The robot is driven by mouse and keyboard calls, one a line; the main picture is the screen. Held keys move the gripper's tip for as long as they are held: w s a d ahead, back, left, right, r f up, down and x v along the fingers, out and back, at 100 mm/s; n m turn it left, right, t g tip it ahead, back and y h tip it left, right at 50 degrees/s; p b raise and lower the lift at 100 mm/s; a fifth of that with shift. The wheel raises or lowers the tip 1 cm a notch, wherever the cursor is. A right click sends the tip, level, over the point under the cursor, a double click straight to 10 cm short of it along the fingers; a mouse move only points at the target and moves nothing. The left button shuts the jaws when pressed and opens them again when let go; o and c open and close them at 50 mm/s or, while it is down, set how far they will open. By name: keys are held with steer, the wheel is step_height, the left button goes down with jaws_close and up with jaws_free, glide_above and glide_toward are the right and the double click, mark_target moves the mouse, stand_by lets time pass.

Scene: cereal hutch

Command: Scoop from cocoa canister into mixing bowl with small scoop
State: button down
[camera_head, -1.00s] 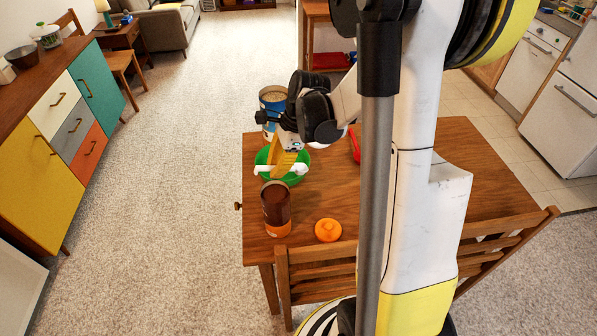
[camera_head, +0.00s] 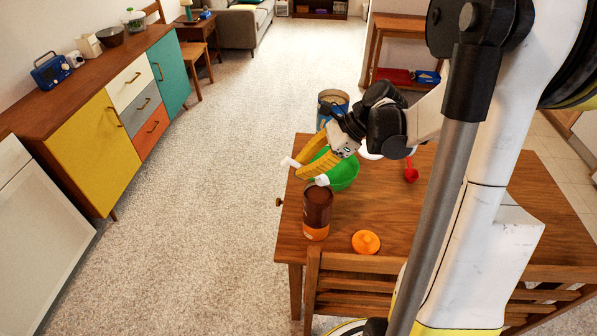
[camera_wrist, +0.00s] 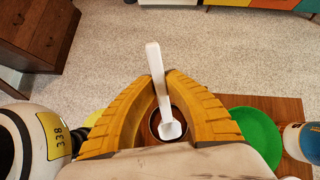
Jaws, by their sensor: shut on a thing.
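My gripper (camera_head: 312,169) is shut on the white scoop (camera_wrist: 154,62) by its handle, above the table's left side. In the wrist view, the scoop's bowl end overlaps the open mouth of the brown cocoa canister (camera_wrist: 155,121); I cannot tell whether it holds powder. In the head view, the canister (camera_head: 317,206), with an orange band, stands upright just in front of the gripper, and the scoop's near end shows close to its rim. The green mixing bowl (camera_head: 346,172) is behind, partly hidden by the yellow fingers. It also shows in the wrist view (camera_wrist: 257,135).
A blue tin (camera_head: 329,106) stands behind the bowl. A red scoop (camera_head: 411,172) and a partly hidden white object (camera_head: 370,153) are to the right. A chair (camera_head: 345,270) is against the table's near edge.

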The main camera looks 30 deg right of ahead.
mark_target(291, 165)
steer(key=shift+s+d+f+t+y+b, duration=0.15)
steer(key=shift+d+f+t+y+b, duration=0.35)
steer(key=shift+y+b, duration=0.55)
steer(key=shift+h, duration=0.25)
steer(key=shift+d+f+b, duration=0.1)
steer(key=shift+f+b, duration=1.75)
steer(key=shift+f, duration=0.6)
steer(key=shift+a+g+h+p, duration=0.2)
steer(key=shift+g+h+p, duration=0.1)
steer(key=shift+p, duration=0.3)
steer(key=a+r+g+h+p, duration=0.1)
steer(key=h+p, duration=0.2)
steer(key=a+r+g+h+p, duration=0.1)
steer(key=r+h+p, duration=0.1)
steer(key=p, duration=0.1)
steer(key=w+a+r+h+p, duration=0.1)
steer(key=r+h+p, duration=0.1)
steer(key=h+p, duration=0.1)
steer(key=shift+w+a+g+h, duration=0.1)
steer(key=shift+a+g+h, duration=0.2)
steer(key=shift+g, duration=0.1)
steer(key=shift+f, duration=0.1)
